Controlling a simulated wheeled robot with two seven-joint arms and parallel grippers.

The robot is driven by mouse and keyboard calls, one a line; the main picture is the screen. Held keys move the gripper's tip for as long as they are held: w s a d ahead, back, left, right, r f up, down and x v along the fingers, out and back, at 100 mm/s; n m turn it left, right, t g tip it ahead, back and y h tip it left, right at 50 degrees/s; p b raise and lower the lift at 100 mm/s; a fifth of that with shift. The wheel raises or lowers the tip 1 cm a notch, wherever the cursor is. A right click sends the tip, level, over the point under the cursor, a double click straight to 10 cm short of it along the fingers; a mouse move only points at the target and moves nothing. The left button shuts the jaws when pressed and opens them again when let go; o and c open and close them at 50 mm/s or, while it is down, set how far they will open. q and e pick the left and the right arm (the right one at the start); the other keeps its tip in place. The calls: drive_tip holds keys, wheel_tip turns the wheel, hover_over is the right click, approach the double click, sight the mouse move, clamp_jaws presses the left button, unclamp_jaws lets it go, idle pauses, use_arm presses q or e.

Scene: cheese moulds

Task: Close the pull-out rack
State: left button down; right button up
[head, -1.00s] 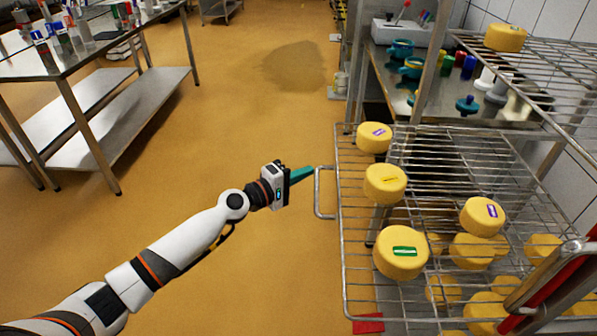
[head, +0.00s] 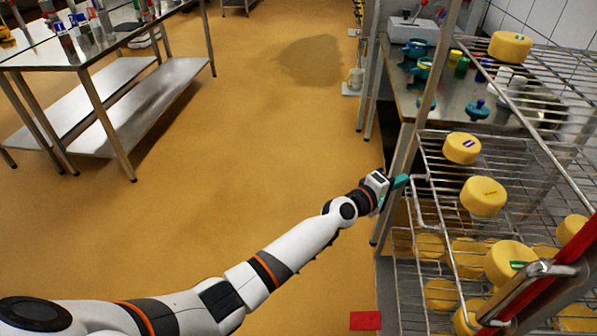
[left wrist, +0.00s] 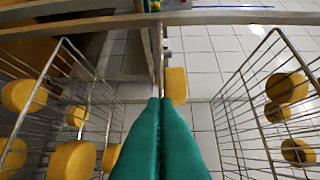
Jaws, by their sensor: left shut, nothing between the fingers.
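The pull-out rack (head: 452,232) is a wire shelf at the right in the head view. It carries yellow cheese wheels, among them one at the back (head: 462,148) and one in the middle (head: 483,196). Its wire handle (head: 424,205) is on its left side. It still juts out a little beyond the frame's upright. My left gripper (head: 402,182) is shut and empty, its teal fingers at the handle's far end; I cannot tell whether they touch it. The fingers also show in the left wrist view (left wrist: 158,110), between wire sides. My right gripper is out of view.
A lower wire shelf with more cheeses (head: 440,293) lies below the rack. A fixed upper shelf holds one cheese (head: 510,46). A red bar (head: 535,285) crosses the lower right. A steel table (head: 100,45) stands at the left.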

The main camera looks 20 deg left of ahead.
sight(411, 182)
use_arm(q)
drive_tip(key=d, duration=0.3)
drive_tip(key=shift+w, duration=0.35)
drive_tip(key=shift+r, duration=0.1)
